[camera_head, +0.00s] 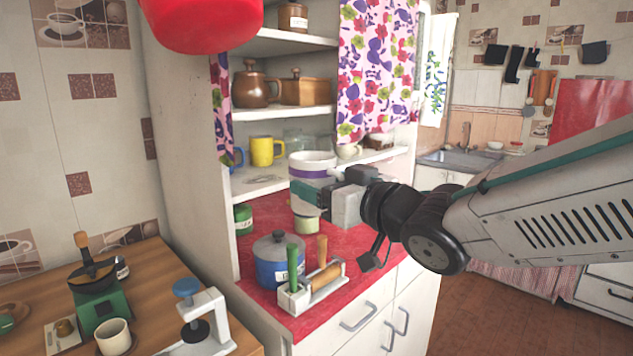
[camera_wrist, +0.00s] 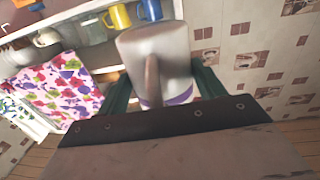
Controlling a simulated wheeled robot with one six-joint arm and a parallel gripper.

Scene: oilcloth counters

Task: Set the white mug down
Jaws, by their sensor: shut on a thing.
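The white mug (camera_head: 312,159) has a purple band and is upright in the head view, in front of the cupboard shelves and above the red counter (camera_head: 345,232). My gripper (camera_head: 312,192) is shut on it, and its green fingers hide part of the lower body. In the wrist view the mug (camera_wrist: 152,52) sits between my green fingers (camera_wrist: 165,92), with its handle facing the camera. No surface shows touching its base, which is partly hidden.
A blue pot (camera_head: 270,262) and a white holder with green and wooden handles (camera_head: 310,290) stand on the counter's front. A yellow mug (camera_head: 265,151) is on the shelf.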

